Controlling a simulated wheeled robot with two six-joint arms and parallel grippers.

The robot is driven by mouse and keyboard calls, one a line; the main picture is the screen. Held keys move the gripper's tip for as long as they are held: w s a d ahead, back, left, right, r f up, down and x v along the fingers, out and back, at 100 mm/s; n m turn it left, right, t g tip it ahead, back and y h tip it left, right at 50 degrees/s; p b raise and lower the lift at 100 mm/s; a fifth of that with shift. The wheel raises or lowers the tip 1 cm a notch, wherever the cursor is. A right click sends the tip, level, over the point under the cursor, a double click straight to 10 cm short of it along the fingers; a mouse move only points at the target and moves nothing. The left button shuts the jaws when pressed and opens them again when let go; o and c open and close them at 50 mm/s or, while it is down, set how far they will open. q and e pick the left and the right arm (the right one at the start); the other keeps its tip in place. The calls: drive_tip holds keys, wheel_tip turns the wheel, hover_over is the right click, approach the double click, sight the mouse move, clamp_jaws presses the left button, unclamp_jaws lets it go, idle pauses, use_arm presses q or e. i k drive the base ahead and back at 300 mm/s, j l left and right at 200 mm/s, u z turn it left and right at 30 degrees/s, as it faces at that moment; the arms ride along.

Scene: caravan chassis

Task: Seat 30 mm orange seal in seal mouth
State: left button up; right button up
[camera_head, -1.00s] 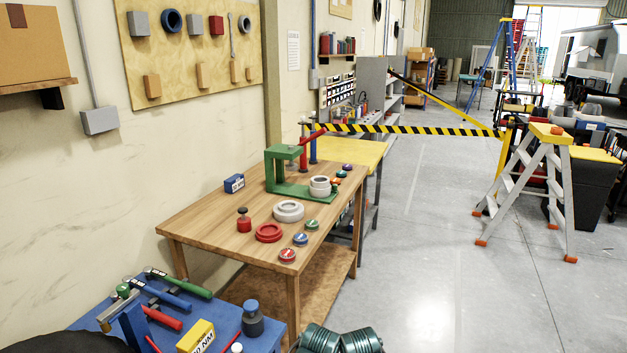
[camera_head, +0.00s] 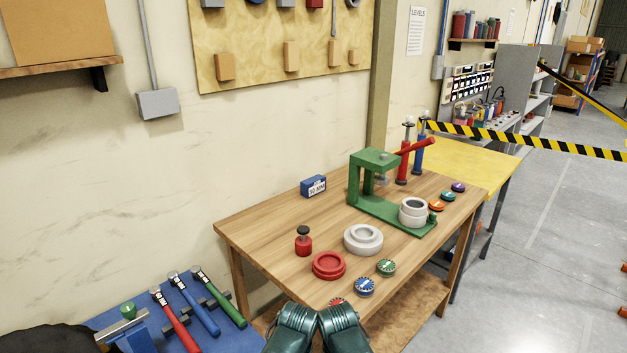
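A small orange disc-shaped seal (camera_head: 436,205) lies flat near the right edge of the wooden table, just right of the green press (camera_head: 375,158). Its size marking is too small to read. A pale grey cylinder with a round opening (camera_head: 413,212) stands on the press base. A wide pale grey stepped ring (camera_head: 363,240) and a red ring (camera_head: 328,266) lie in front. I cannot tell which of these is the seal mouth. Nothing held is visible.
Teal (camera_head: 448,196), purple (camera_head: 458,187), green (camera_head: 386,267), blue (camera_head: 364,286) and red (camera_head: 337,302) discs lie on the table (camera_head: 270,223). A red plunger-like item (camera_head: 303,243) and blue box (camera_head: 313,186) stand left. A blue bench (camera_head: 228,335) with hammers is lower left.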

sight(409, 217)
drive_tip(key=k+l, duration=0.1)
drive_tip(key=l, duration=0.65)
drive_tip(key=i+l, duration=0.1)
drive_tip(key=l, duration=0.25)
drive_tip(key=i+l, duration=0.15)
drive_tip(key=l, duration=0.2)
drive_tip(key=i+l, duration=0.1)
drive_tip(key=l, duration=0.25)
drive_tip(key=i+l, duration=0.1)
drive_tip(key=l, duration=0.25)
drive_tip(key=i+l, duration=0.15)
drive_tip(key=l, duration=0.15)
drive_tip(key=i+l, duration=0.3)
drive_tip(key=i, duration=0.2)
drive_tip(key=i+l, duration=0.3)
drive_tip(key=i, duration=0.25)
